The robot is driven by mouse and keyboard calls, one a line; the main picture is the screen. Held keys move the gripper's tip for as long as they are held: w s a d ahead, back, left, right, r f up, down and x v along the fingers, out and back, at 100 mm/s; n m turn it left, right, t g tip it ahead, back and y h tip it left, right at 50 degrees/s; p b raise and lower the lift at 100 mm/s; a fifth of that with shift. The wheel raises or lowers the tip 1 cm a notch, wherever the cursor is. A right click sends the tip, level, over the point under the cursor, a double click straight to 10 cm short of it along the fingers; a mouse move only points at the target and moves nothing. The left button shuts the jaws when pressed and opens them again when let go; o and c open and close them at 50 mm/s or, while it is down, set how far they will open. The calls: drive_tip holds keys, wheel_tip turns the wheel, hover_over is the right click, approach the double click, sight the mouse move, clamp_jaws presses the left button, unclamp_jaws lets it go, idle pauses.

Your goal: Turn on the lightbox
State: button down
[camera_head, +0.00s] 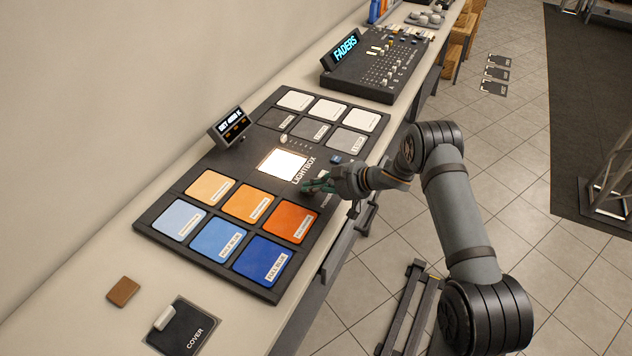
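The lightbox (283,164) is a bright white square panel in the middle of a dark board, with the word LIGHTBOX printed beside its right edge. It looks glowing white. My gripper (306,187) is over the board just below and right of the white panel, near the printed label. The fingers are small and dark here, and I cannot tell whether they are open or shut. A small blue button (336,159) sits on the board to the right of the panel. What lies directly under my gripper is hidden.
Colored tiles (246,203) fill the board's near part, and white and grey tiles (328,110) its far part. A small display (230,126) stands at the left edge. A fader console (378,66) is beyond. A COVER pad (183,328) and brown block (123,291) lie nearer.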

wheel_tip(320, 180, up, 5)
drive_tip(key=p, duration=0.3)
drive_tip(key=shift+p, duration=0.4)
drive_tip(key=r+b+v, duration=0.1)
drive_tip(key=b+v, duration=0.2)
drive_tip(key=v, duration=0.6)
drive_tip(key=shift+a, duration=0.15)
drive_tip(key=shift+w, duration=0.1)
